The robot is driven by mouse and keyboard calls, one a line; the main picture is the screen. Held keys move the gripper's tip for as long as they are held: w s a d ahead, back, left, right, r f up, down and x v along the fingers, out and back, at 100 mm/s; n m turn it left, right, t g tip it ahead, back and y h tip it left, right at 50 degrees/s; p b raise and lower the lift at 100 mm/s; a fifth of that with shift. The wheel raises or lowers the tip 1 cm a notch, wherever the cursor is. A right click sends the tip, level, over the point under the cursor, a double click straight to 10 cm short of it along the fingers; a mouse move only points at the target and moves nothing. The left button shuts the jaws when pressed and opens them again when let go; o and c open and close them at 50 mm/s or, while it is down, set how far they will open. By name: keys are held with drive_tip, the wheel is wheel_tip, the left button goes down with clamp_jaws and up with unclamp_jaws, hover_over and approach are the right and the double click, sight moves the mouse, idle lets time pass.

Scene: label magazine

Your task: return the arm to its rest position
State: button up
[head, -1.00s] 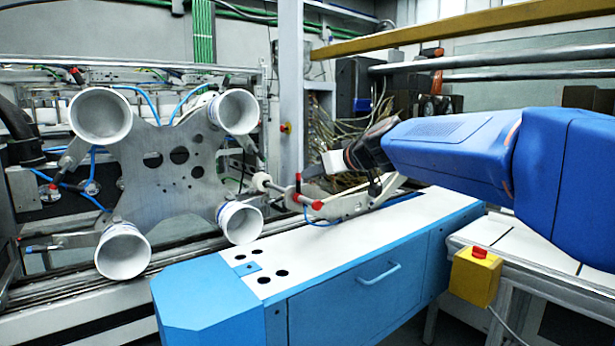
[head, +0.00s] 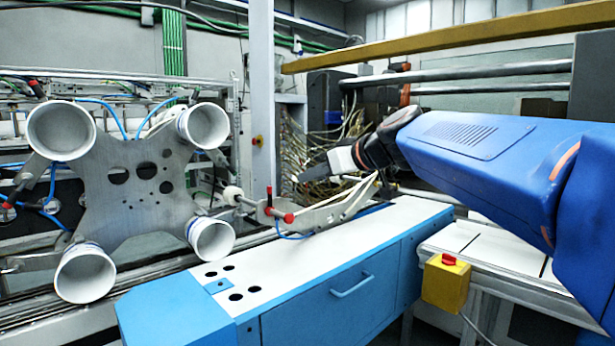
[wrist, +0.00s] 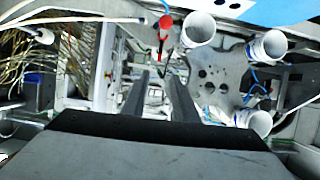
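My gripper (head: 303,177) is at the end of my blue arm (head: 480,165), held in the air above the blue-and-white bench (head: 300,275). It is near the metal bracket with red knobs (head: 272,211) and left of the yellow button box. In the wrist view my gripper (wrist: 159,78) shows two dark fingers apart, with a clear gap and nothing between them.
A metal plate carrying white cups (head: 135,190) stands at the left. A grey post (head: 262,110) and a bundle of wires are behind my gripper. A yellow beam (head: 440,38) runs above my arm. The yellow button box (head: 447,283) is at lower right.

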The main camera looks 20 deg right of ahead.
drive_tip(key=s+a+f+m+g+h, duration=0.1)
drive_tip(key=s+a+f+g, duration=0.2)
drive_tip(key=s+f, duration=0.55)
drive_tip(key=s+a+f+m+g, duration=0.1)
drive_tip(key=s+a+f+g, duration=0.15)
drive_tip(key=s+f, duration=0.65)
drive_tip(key=s+d+f+m+g+h, duration=0.1)
drive_tip(key=s+f, duration=0.3)
drive_tip(key=f, duration=0.4)
drive_tip(key=s+d+f+g+h, duration=0.1)
drive_tip(key=s+f+h, duration=0.1)
drive_tip(key=s+f, duration=0.3)
wheel_tip(320, 180, down, 5)
drive_tip(key=shift+d+r+m, duration=0.2)
drive_tip(key=shift+m, duration=0.2)
drive_tip(key=shift+g, duration=0.25)
